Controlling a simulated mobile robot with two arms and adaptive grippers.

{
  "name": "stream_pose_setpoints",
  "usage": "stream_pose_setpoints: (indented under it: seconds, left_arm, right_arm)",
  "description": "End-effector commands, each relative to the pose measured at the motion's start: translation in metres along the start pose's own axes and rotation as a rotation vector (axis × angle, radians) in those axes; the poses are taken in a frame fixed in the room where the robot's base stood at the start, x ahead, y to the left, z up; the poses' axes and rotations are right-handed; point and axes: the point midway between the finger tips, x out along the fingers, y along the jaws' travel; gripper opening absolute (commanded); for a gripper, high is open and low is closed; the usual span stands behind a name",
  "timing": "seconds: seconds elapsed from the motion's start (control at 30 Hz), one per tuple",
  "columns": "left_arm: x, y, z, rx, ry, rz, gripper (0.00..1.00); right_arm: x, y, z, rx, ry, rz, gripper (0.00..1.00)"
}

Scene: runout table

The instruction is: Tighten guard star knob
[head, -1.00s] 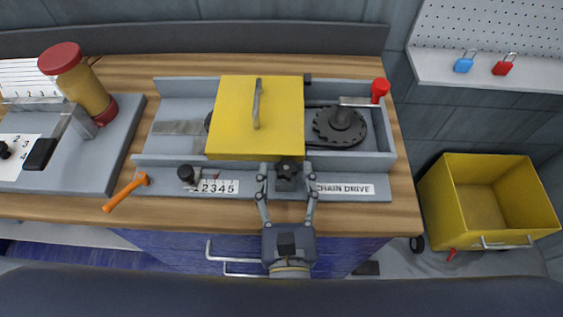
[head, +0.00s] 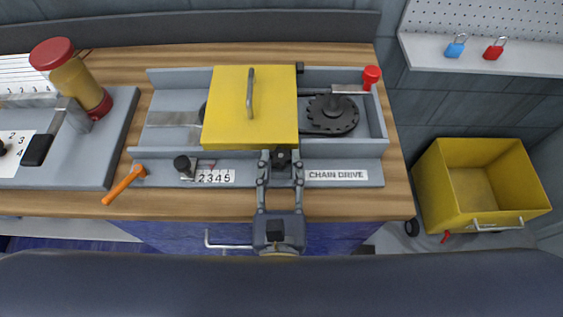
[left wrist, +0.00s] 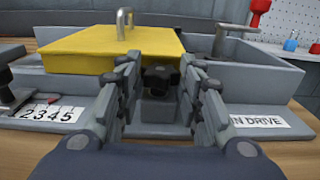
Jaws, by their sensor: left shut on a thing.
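The black star knob (head: 281,157) sits at the front of the chain drive housing, just below the edge of the yellow guard (head: 235,120). My left gripper (head: 280,160) is shut on the star knob, with one finger on each side of it. In the left wrist view the knob (left wrist: 158,80) shows between the fingers, its lobes partly hidden by them. The yellow guard (left wrist: 100,50) lies flat behind it with its handle up. My right gripper is in neither view.
A red-topped lever (head: 371,77) and a dark sprocket (head: 333,114) are at the right. A yellow bin (head: 430,190) stands on the floor at right.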

Motion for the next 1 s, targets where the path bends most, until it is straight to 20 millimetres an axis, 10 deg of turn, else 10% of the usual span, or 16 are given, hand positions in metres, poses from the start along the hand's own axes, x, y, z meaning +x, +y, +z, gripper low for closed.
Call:
stream_pose_setpoints:
  seconds: [0.33, 1.0]
  left_arm:
    - [0.001, 0.007, 0.003, 0.008, 0.001, -0.238, 0.11]
    - [0.003, 0.012, -0.001, 0.001, 0.003, -0.487, 0.11]
  right_arm:
    - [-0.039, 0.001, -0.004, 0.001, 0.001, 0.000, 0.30]
    - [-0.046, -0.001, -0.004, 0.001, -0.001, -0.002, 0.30]
